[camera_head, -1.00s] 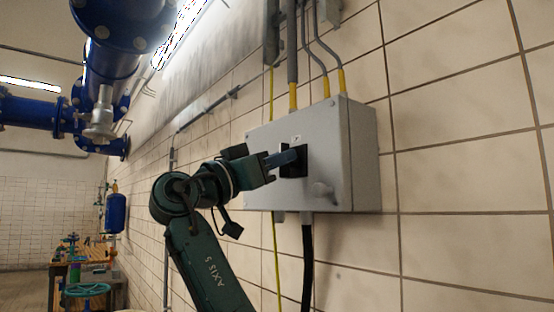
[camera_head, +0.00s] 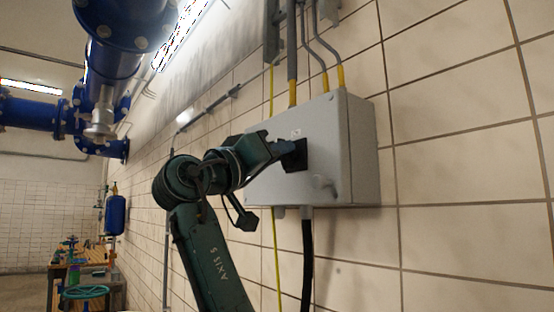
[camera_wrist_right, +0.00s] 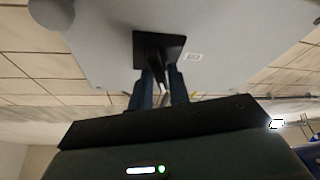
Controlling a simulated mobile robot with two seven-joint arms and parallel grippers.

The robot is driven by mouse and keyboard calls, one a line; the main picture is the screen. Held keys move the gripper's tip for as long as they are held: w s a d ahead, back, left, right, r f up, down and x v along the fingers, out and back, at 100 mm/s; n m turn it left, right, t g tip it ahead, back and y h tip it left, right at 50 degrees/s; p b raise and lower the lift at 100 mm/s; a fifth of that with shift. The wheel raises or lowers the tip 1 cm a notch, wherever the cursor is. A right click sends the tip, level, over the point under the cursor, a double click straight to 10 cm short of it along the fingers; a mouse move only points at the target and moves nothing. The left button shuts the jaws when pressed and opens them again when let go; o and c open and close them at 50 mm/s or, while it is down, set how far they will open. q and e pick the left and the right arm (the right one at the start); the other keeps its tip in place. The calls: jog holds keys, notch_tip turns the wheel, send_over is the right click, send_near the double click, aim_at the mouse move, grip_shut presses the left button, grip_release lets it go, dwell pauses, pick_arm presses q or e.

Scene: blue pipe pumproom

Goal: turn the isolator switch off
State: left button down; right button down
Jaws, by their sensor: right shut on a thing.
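The isolator switch is on the front of a grey wall box (camera_head: 355,150). Its black square base (camera_head: 299,164) shows in the head view, and its dark base is also in the wrist view (camera_wrist_right: 158,45). My right gripper (camera_head: 284,148) is at the front of the switch, its fingers pointing at the box. In the wrist view the two blue fingers (camera_wrist_right: 164,88) are shut on the switch handle, just in front of the base. The handle is mostly hidden between the fingers. My left gripper is not in view.
A grey knob (camera_head: 325,186) sticks out of the box front at lower right. Conduits with yellow ends (camera_head: 326,82) enter the box top. A black cable (camera_head: 307,262) hangs below. Blue pipes (camera_head: 120,65) run at upper left. Tiled wall right of the box is clear.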

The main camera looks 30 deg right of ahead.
jog(key=n+t+y, duration=0.1)
jog(key=n, duration=0.4)
jog(key=n+t+y+p, duration=0.1)
jog(key=n+y, duration=0.1)
jog(key=n, duration=0.3)
jog(key=n+t+y, duration=0.1)
jog(key=n+y, duration=0.1)
jog(key=n, duration=0.3)
jog(key=shift+n, duration=0.3)
jog(key=c, duration=1.5)
grip_release()
